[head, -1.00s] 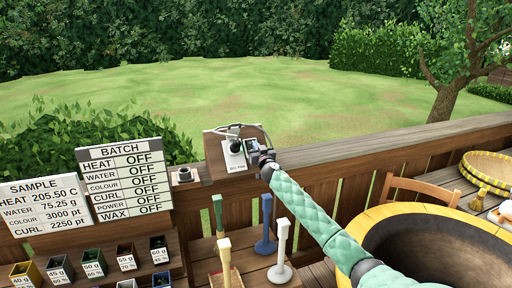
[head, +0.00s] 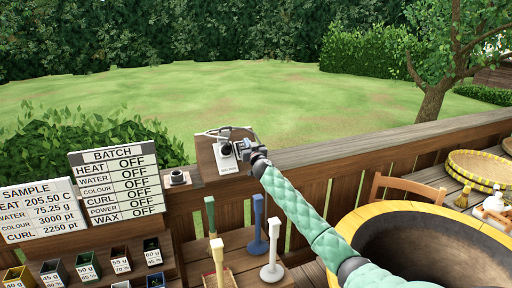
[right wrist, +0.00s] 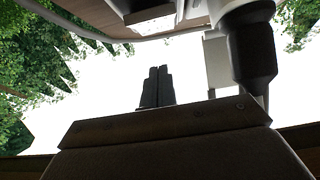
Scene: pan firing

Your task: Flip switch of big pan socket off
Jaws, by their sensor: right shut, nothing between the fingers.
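The big pan socket (head: 227,163) is a small white box with a black plug or knob on its face. It is fixed to a wooden board on the fence rail, and a cable loops over it. My right gripper (head: 242,149) is shut and empty at the socket's right side. Its closed dark fingers (right wrist: 157,86) show in the right wrist view, apart from a black cylindrical part (right wrist: 252,48) at upper right. I cannot make out the switch or its position, nor whether the fingertips touch the socket. My left gripper is not in view.
Blue (head: 258,224) and white (head: 272,245) stands are left of the arm. The batch board (head: 115,182) reads OFF on every line. A small dark cup (head: 178,177) sits left of the socket.

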